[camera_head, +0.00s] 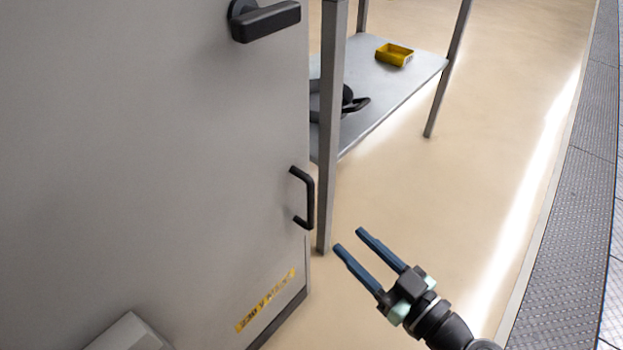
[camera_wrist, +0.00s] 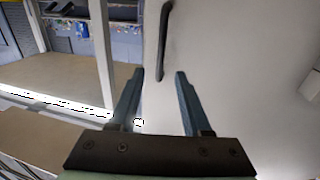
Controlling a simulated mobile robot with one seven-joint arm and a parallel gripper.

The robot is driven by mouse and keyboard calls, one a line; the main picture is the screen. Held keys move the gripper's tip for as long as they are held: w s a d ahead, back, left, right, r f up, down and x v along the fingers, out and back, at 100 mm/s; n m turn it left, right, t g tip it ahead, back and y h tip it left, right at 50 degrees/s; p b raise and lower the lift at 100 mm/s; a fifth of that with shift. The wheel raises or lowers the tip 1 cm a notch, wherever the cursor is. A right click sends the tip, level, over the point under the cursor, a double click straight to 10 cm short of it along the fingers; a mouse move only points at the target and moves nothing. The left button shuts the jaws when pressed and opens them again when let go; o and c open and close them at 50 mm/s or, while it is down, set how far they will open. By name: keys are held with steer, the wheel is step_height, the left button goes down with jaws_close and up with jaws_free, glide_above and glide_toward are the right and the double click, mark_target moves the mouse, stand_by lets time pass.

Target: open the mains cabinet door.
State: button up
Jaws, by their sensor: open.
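The mains cabinet door (camera_head: 150,170) is a large pale grey panel filling the left of the head view, with a worn yellow label (camera_head: 266,300) near its bottom. A black bar handle (camera_head: 310,198) stands upright near its right edge. In the wrist view the handle (camera_wrist: 164,40) shows ahead of my gripper, lined up with the gap between the fingers. My gripper (camera_head: 349,239) has two blue fingers, open and empty, to the lower right of the handle and apart from it. In the wrist view the fingers (camera_wrist: 160,72) point towards the door (camera_wrist: 235,70).
A black lever handle (camera_head: 265,20) sits higher on the grey front. Behind the right edge stands a metal shelf (camera_head: 400,85) with a yellow bin (camera_head: 394,54) and a dark object; its grey post (camera_head: 329,140) is close to the handle. The floor (camera_head: 480,160) to the right is clear.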

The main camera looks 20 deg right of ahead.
mark_target(313, 207)
steer(key=b+x, duration=0.3)
steer(key=x, duration=0.9)
steer(key=shift+a, duration=0.15)
steer(key=shift+r, duration=0.1)
jaws_close()
stand_by(0.8)
